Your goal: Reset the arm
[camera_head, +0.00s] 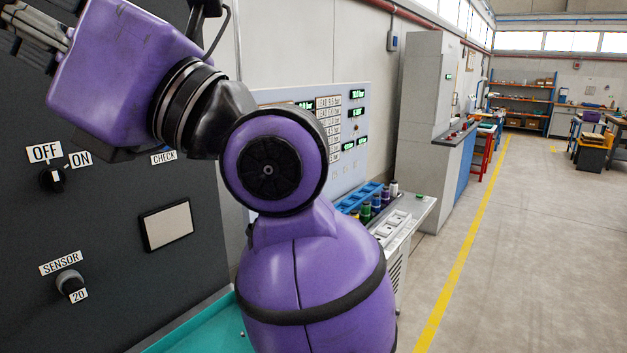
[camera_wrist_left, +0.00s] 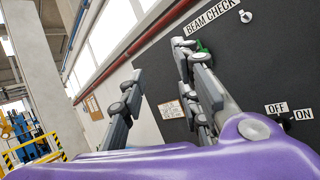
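My purple arm fills the middle of the head view and reaches up and left across a dark control panel (camera_head: 110,240). My left gripper (camera_wrist_left: 158,58) shows in the left wrist view with its two grey fingers spread apart and nothing seen between them. In the head view only part of the gripper (camera_head: 40,28) shows at the top left corner. The panel has an OFF/ON knob (camera_head: 52,179), a SENSOR knob (camera_head: 70,284) and a blank pale screen (camera_head: 167,226). In the wrist view a green part (camera_wrist_left: 203,47) sits behind the right finger, below a BEAM CHECK label (camera_wrist_left: 212,14).
A grey console with green displays (camera_head: 357,140) stands behind my arm, with coloured spools (camera_head: 376,203) on its ledge. A teal surface (camera_head: 205,335) lies below the panel. A grey cabinet (camera_head: 424,130) stands farther back.

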